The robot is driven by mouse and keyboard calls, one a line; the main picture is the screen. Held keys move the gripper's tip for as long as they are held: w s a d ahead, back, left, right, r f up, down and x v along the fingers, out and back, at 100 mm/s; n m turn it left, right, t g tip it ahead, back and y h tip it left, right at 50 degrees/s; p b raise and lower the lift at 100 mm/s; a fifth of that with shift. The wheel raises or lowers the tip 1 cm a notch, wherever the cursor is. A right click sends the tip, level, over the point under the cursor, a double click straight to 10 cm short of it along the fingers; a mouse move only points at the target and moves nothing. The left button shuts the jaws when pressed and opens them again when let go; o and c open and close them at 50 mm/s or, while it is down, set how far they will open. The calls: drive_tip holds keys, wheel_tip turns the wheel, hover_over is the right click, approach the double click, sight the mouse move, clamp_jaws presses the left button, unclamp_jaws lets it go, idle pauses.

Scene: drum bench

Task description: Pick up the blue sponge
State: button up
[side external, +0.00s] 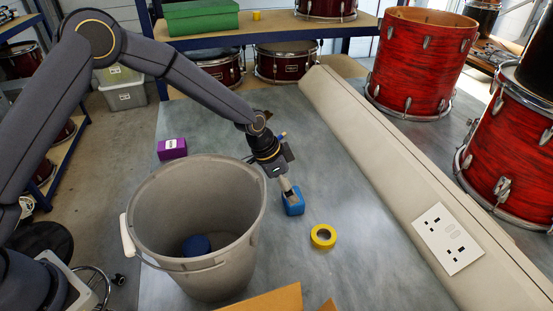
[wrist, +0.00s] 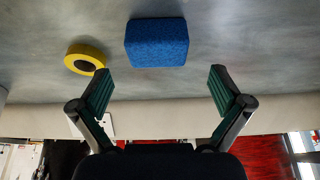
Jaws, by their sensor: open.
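The blue sponge (side external: 293,203) is a small block on the grey bench, to the right of the bucket. In the wrist view the blue sponge (wrist: 157,42) lies beyond the fingertips, roughly midway between them and a little left of centre. My gripper (side external: 288,190) is just above the sponge in the side view and partly covers it. In the wrist view my gripper (wrist: 158,82) has its two green-padded fingers wide apart, with nothing between them. I cannot tell whether a finger touches the sponge.
A grey bucket (side external: 160,225) with a dark blue thing (side external: 196,246) inside stands left of the sponge. Yellow tape (side external: 323,236) lies close by on the right. A purple box (side external: 172,149) sits behind the bucket. Beige trunking (side external: 385,160) runs along the right, before red drums (side external: 420,62).

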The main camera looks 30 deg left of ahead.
drive_tip(key=x, duration=0.4)
drive_tip(key=shift+s+f, duration=0.1)
drive_tip(key=shift+f, duration=0.25)
drive_tip(key=shift+c, duration=0.3)
